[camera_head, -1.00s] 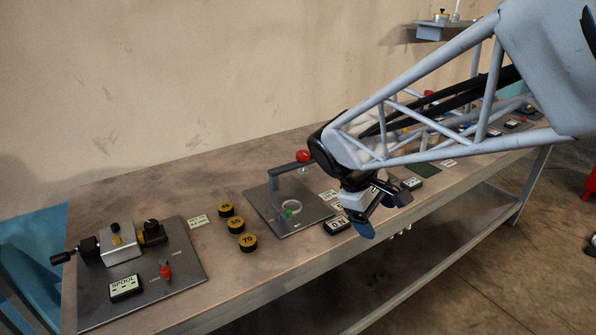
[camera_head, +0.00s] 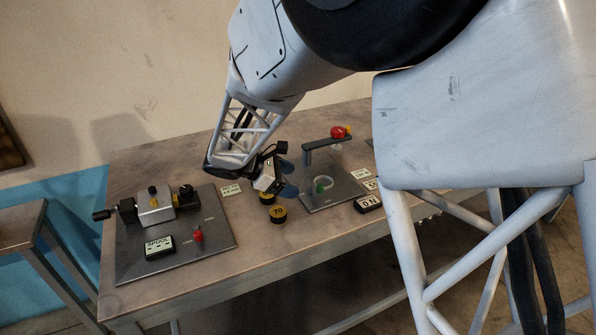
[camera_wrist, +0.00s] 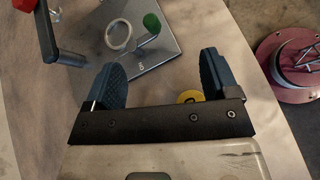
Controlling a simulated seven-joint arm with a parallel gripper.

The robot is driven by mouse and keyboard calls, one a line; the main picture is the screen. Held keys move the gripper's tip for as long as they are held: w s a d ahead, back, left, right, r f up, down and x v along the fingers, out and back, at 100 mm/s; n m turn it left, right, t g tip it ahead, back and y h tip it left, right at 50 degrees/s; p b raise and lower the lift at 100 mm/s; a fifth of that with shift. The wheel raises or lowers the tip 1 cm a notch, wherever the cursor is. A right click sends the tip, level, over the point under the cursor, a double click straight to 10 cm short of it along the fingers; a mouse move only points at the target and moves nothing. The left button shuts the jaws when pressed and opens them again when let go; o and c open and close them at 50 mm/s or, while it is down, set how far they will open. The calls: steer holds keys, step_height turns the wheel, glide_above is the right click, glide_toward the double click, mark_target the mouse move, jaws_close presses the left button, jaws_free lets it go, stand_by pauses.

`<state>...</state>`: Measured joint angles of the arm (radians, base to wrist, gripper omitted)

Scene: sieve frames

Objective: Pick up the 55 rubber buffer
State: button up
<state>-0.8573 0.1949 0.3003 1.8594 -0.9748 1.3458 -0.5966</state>
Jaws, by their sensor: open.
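The rubber buffers are short black discs with yellow tops, in a row on the bench. In the head view the one marked 70 (camera_head: 278,213) is clear in front. The 55 buffer (camera_head: 267,198) is just behind it, partly covered by my gripper, its number unreadable now. The third buffer is hidden. My gripper (camera_head: 286,178) is open and empty, above the row with blue-padded fingers apart. In the wrist view my gripper (camera_wrist: 160,65) has a yellow-topped buffer (camera_wrist: 190,96) near the right finger, mostly hidden by the black bar; I cannot tell which.
A plate with a red-knobbed arm, a green peg and a ring (camera_head: 335,190) lies right of the buffers. A plate with a clamp device, red lever and SPOOL box (camera_head: 130,258) lies left. A label card (camera_head: 231,189) and an ON box (camera_head: 368,204) are nearby.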

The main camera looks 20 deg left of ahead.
mark_target(267, 197)
steer(key=a+f+n+t, duration=0.1)
steer(key=a+f, duration=0.1)
steer(key=a, duration=0.2)
steer(key=s+a+f+n+t, duration=0.1)
steer(key=a+f+n, duration=0.1)
steer(key=a, duration=0.3)
steer(key=s+a+f+n+t, duration=0.1)
steer(key=a+f, duration=0.1)
steer(key=a, duration=0.2)
steer(key=shift+s+a, duration=0.1)
steer(key=shift+a, duration=0.1)
steer(key=shift+x, duration=1.35)
steer(key=shift+x, duration=2.6)
